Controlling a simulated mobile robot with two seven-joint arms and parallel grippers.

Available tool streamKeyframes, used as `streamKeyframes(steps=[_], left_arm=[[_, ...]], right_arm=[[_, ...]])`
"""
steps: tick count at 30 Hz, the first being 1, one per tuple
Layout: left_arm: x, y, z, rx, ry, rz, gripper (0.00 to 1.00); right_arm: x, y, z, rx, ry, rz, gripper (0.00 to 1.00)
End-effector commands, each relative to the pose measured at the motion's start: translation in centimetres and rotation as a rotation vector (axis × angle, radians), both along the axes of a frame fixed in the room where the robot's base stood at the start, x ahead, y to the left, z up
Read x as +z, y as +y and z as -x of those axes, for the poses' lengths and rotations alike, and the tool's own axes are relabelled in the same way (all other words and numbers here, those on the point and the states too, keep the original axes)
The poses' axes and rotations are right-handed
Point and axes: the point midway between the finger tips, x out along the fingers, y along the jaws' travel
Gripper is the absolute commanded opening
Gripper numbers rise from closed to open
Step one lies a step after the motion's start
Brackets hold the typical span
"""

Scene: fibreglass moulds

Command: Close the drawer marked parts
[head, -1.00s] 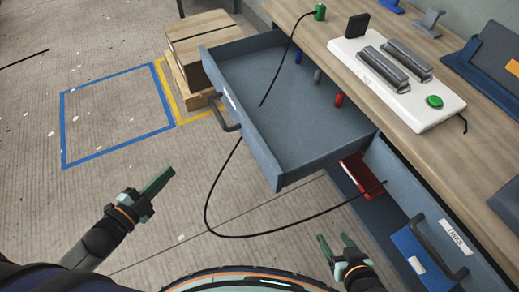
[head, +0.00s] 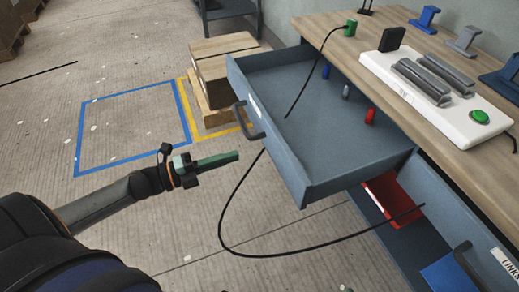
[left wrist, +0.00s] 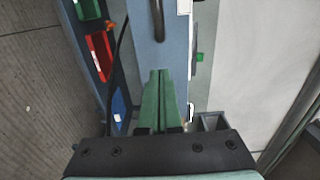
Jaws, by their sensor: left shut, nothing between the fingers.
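A grey-blue upper drawer (head: 318,176) is pulled far out from under the workbench. Its front has a dark bar handle (head: 247,120) and a white label (head: 254,104), too oblique to read, so I cannot confirm it says parts. Blue, grey and red small items lie inside, near the bench. My left gripper (head: 234,157) is shut and empty, just in front of and below the handle, apart from it in the head view. In the left wrist view, the shut green fingers (left wrist: 160,95) point at a blue-grey panel (left wrist: 143,45) with a dark handle (left wrist: 157,20). My right gripper is out of view.
A black cable (head: 222,218) runs from a green plug (head: 350,27) across the drawer and loops below it.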

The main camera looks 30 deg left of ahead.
Motion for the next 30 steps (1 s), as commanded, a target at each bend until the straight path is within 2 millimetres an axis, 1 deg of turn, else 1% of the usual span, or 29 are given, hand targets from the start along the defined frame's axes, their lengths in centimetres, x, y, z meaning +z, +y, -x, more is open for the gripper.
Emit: streamKeyframes(steps=[1, 6, 12, 15, 21, 30], left_arm=[[0.0, -0.6, -0.8, -0.001, -0.005, 0.0, 0.0], [0.0, -2.3, -2.8, 0.001, -0.003, 0.003, 0.0], [0.0, -4.1, -4.8, 0.001, -0.001, 0.002, 0.0], [0.0, -4.7, -5.5, 0.001, 0.0, 0.003, 0.0], [-0.1, -5.3, -6.2, 0.002, 0.003, 0.002, 0.0], [-0.1, -5.4, -6.2, 0.002, 0.003, 0.002, 0.0]], right_arm=[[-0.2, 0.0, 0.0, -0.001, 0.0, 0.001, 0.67], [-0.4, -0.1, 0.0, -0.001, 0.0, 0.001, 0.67], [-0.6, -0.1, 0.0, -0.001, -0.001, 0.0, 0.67], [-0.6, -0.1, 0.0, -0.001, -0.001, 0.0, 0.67], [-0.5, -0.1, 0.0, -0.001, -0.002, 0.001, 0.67], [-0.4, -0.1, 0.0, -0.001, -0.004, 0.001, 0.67]])
